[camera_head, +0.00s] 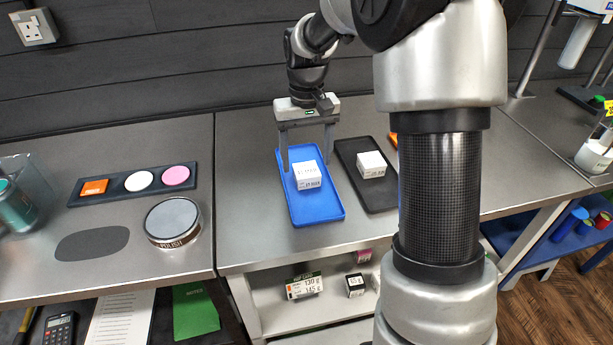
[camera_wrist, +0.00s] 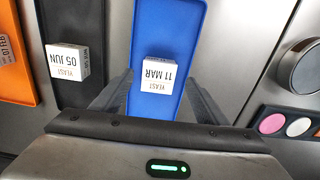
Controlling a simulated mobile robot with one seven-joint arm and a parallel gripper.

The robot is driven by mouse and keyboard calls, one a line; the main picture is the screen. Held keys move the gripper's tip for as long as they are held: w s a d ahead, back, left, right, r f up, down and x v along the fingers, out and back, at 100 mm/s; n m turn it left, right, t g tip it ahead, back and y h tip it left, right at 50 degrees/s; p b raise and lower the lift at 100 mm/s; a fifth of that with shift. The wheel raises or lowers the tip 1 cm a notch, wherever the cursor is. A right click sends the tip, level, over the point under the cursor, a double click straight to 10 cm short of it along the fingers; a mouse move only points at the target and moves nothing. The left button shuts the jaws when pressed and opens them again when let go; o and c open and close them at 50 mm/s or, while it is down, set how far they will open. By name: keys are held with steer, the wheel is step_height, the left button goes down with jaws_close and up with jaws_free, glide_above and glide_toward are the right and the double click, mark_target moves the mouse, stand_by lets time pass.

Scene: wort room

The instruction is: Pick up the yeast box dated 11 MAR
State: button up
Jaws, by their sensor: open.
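The yeast box dated 11 MAR (camera_wrist: 158,76) is a small white box on the blue tray (camera_wrist: 170,14); its print reads upside down in the wrist view. In the head view the white box (camera_head: 307,176) sits near the middle of the blue tray (camera_head: 326,214). My gripper (camera_head: 307,160) is above the blue tray, its fingers pointing down. In the wrist view my gripper (camera_wrist: 160,98) is open, with one finger on each side of the box and visible gaps between. It holds nothing. The fingertips' exact height over the tray is hard to tell.
A black tray (camera_head: 382,206) beside the blue one holds a white box dated 05 JUN (camera_wrist: 68,62). An orange tray (camera_wrist: 22,92) holds a box dated 07 FEB (camera_wrist: 6,50). A polish tin (camera_head: 172,222) stands on the left bench. My arm hides part of the right bench.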

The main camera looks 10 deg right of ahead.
mark_target(307, 169)
steer(key=f, duration=0.3)
steer(key=f+b, duration=0.1)
steer(key=f, duration=0.1)
steer(key=shift+w+d, duration=0.1)
steer(key=shift+w, duration=0.3)
steer(key=c, duration=1.2)
